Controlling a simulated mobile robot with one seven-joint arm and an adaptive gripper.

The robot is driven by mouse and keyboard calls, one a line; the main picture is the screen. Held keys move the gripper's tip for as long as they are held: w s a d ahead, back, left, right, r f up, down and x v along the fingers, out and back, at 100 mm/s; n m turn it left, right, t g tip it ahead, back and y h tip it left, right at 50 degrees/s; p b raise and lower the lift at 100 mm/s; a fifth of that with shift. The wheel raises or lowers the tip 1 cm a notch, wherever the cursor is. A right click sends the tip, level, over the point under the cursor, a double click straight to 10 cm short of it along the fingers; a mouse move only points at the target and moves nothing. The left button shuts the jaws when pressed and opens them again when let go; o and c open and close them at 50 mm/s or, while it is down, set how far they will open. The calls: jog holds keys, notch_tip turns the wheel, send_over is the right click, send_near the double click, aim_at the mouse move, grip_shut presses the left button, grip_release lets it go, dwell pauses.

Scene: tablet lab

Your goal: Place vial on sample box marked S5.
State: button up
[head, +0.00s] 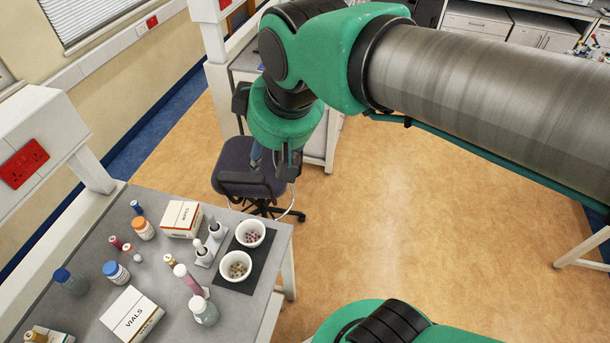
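My gripper (273,166) hangs in the air beyond the bench's far right corner, in front of the dark chair. Its fingers look apart, and I see nothing between them. Several small vials stand on the grey bench: a red-capped one (115,243), another beside it (127,248), a pale-topped one (138,258) and a yellow-topped one (169,260). A blue-capped vial (136,208) stands farther back. I cannot read S5 on anything. A white box (132,314) reads VIALS, and another white box (182,218) has orange sides.
The grey bench (232,310) also bears two white bowls (249,233) (236,265) on a dark mat, an orange-capped bottle (143,229), blue-capped bottles (116,271) (70,281) and a pink-filled tube (188,279). The chair (235,170) stands beyond the bench. Open floor lies to the right.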

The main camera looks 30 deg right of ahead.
jog(key=s+d+f+m, duration=0.3)
jog(key=s+d+m, duration=0.1)
jog(key=s, duration=0.3)
jog(key=shift+f+t+h, duration=0.2)
jog(key=shift+t+h, duration=0.1)
jog(key=shift+d, duration=0.1)
notch_tip(320, 180, down, 15)
jog(key=b, duration=1.5)
